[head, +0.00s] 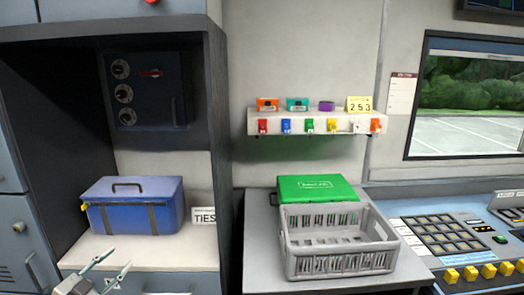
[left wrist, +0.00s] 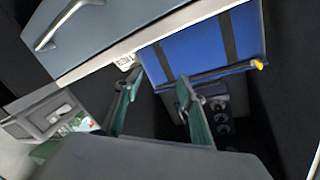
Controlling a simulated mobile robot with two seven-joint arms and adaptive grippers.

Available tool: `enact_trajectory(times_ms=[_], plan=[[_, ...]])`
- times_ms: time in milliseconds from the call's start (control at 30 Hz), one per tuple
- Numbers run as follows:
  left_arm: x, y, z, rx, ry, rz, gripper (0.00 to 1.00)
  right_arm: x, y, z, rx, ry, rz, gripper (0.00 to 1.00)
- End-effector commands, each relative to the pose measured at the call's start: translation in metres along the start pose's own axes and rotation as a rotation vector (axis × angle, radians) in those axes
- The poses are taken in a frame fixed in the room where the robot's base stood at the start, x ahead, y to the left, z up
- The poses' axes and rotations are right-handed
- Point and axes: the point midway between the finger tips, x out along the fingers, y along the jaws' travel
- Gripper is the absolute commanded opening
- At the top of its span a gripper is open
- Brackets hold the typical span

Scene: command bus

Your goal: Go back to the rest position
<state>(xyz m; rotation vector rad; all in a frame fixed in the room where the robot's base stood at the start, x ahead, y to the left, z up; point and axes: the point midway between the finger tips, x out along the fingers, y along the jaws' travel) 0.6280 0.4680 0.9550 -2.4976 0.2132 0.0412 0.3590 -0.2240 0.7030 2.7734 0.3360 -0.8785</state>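My left gripper (head: 118,262) shows at the bottom left of the head view, in front of the cabinet shelf. Its two fingers are apart with nothing between them. In the left wrist view the open fingers (left wrist: 157,88) stand in front of the blue bag (left wrist: 190,50), which appears beyond them and tilted. In the head view the blue bag (head: 135,206) sits on the shelf behind and above the gripper, apart from it. My right gripper is in neither view.
A "TIES" label (head: 204,216) stands right of the bag. A grey crate (head: 338,242) and a green case (head: 316,188) are on the counter (head: 262,240). A wall rack (head: 290,120) holds small coloured items. A control panel (head: 440,235) is at right.

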Motion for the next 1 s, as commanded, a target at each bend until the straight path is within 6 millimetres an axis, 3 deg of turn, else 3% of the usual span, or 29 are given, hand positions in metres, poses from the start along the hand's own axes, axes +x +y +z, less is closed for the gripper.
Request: enact_trajectory(times_ms=[33,233,400,533,600,733,1000], plan=[[-0.011,0.035,0.014,-0.039,-0.033,0.021,0.40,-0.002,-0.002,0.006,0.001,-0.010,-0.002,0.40],[-0.061,0.158,0.053,-0.164,-0.171,0.098,0.40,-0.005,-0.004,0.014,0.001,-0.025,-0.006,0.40],[-0.119,0.259,0.068,-0.275,-0.301,0.163,0.40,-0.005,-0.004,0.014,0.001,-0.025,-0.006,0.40],[-0.164,0.323,0.068,-0.352,-0.395,0.208,0.40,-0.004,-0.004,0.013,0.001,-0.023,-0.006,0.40],[-0.184,0.349,0.066,-0.385,-0.437,0.226,0.40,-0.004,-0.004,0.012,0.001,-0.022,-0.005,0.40],[-0.209,0.380,0.060,-0.428,-0.489,0.251,0.40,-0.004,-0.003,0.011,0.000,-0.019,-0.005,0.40],[-0.219,0.392,0.057,-0.441,-0.510,0.261,0.40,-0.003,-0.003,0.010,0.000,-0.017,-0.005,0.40]])
